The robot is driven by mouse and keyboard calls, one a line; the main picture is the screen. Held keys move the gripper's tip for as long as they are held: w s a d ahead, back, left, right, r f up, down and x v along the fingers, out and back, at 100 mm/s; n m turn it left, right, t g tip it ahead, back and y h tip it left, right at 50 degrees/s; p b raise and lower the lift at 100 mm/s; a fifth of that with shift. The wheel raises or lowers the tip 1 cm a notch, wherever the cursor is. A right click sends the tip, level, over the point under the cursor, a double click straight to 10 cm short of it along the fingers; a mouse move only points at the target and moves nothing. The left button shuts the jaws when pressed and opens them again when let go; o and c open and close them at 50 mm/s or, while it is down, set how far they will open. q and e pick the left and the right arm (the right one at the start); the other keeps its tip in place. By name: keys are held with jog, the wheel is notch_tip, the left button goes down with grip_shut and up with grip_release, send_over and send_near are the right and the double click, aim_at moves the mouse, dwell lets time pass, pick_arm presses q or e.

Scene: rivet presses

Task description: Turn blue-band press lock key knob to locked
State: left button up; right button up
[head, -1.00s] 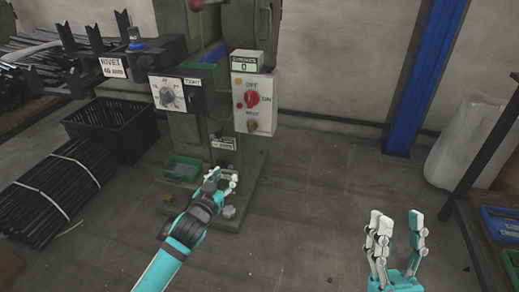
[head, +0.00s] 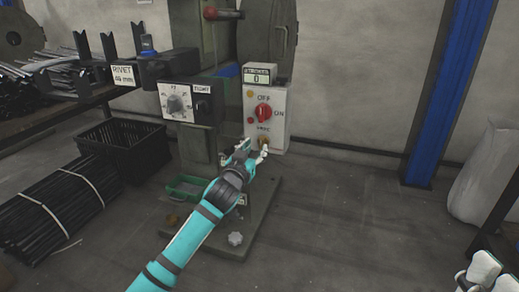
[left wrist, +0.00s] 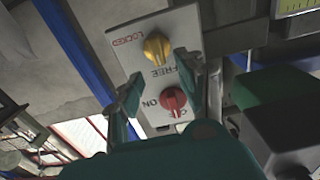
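The press control box (head: 281,98) is pale, with a red switch knob (head: 263,113) marked OFF and ON. Below it is the yellow lock key knob (head: 263,140), partly hidden by my gripper. In the left wrist view the box appears upside down; the yellow knob (left wrist: 157,47) sits between the labels LOCKED and FREE, and its exact pointing is hard to tell. My left gripper (head: 252,150) is open, its fingers (left wrist: 160,85) apart on either side of the box face, with no visible grip on either knob. My right gripper (head: 497,264) is open, cut off at the lower right.
A dial panel (head: 190,101) with a TIGHT label stands left of the box. A black crate (head: 118,145), a green tray (head: 187,188) and a bundle of dark rods (head: 60,208) are at left. A blue post (head: 450,95) stands right. Floor at centre right is clear.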

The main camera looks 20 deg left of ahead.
aim_at(261, 141)
pick_arm(q)
jog(key=shift+w+d+b, duration=0.1)
jog(key=shift+w+b, duration=0.5)
jog(key=shift+w, duration=1.65)
jog(key=shift+c, duration=0.2)
grip_shut()
